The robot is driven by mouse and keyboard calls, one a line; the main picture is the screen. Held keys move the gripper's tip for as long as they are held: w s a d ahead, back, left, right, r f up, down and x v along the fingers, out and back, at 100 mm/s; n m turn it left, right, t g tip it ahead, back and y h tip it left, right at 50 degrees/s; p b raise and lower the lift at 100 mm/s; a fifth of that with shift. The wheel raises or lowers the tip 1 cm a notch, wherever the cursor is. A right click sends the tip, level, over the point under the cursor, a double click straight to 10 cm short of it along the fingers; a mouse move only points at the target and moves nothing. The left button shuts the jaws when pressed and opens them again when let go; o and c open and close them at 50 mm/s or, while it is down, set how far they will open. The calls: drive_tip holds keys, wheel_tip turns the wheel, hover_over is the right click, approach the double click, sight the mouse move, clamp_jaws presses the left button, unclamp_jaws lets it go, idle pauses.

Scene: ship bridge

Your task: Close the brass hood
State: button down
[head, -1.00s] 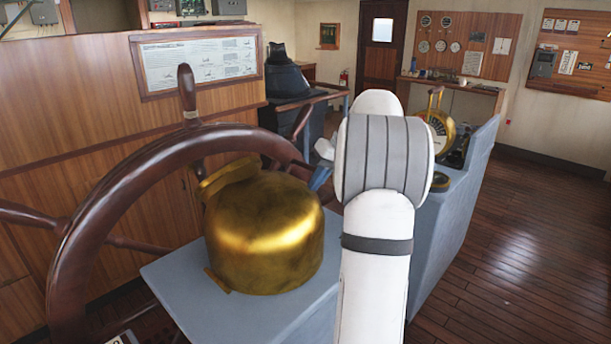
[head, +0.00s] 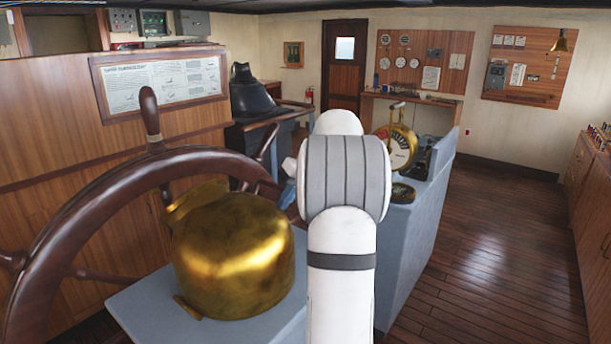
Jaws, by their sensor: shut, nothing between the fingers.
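The brass hood (head: 235,255) is a shiny rounded dome on a blue-grey pedestal (head: 140,300), just right of the ship's wheel in the head view. A flat-edged brass part (head: 195,198) juts up at its far left side. A small brass tab (head: 187,307) shows at its lower left edge. I cannot tell from this side how far the hood is open. My white arm reaches forward just right of the hood. My gripper is hidden behind the arm, so its contact with the hood cannot be seen.
The large wooden wheel (head: 90,215) stands close to the hood on the left. A blue-grey console (head: 420,220) with a brass telegraph (head: 402,148) is beyond my arm on the right. Open wooden floor (head: 490,250) lies to the right, with a wooden cabinet (head: 590,210) at the edge.

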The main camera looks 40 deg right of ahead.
drive_tip(key=s+d+r, duration=0.2)
drive_tip(key=d+r, duration=0.5)
drive_tip(key=d, duration=0.2)
drive_tip(key=shift+r, duration=0.2)
drive_tip(key=shift+a, duration=0.1)
drive_tip(key=shift+s, duration=0.1)
